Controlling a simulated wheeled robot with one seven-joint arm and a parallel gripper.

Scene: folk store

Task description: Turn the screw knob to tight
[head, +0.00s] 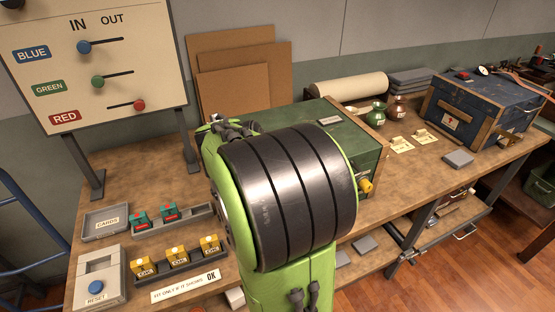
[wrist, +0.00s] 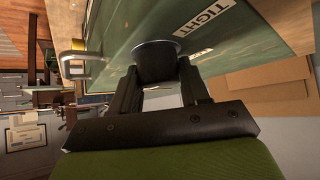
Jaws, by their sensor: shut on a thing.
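A dark, rounded screw knob (wrist: 156,60) stands out from the green box in the wrist view. A white label reading TIGHT (wrist: 207,18) is on the box face to the right of the knob. My gripper (wrist: 158,78) is shut on the knob, one finger on each side. The knob's underside and any pointer mark cannot be made out. In the head view the green box (head: 345,133) sits on the workbench behind my arm. My arm hides the knob and gripper there.
A sign board (head: 95,60) stands on the left. Trays with yellow and red-green blocks (head: 170,212) lie at front left. A blue chest (head: 485,105) stands at right.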

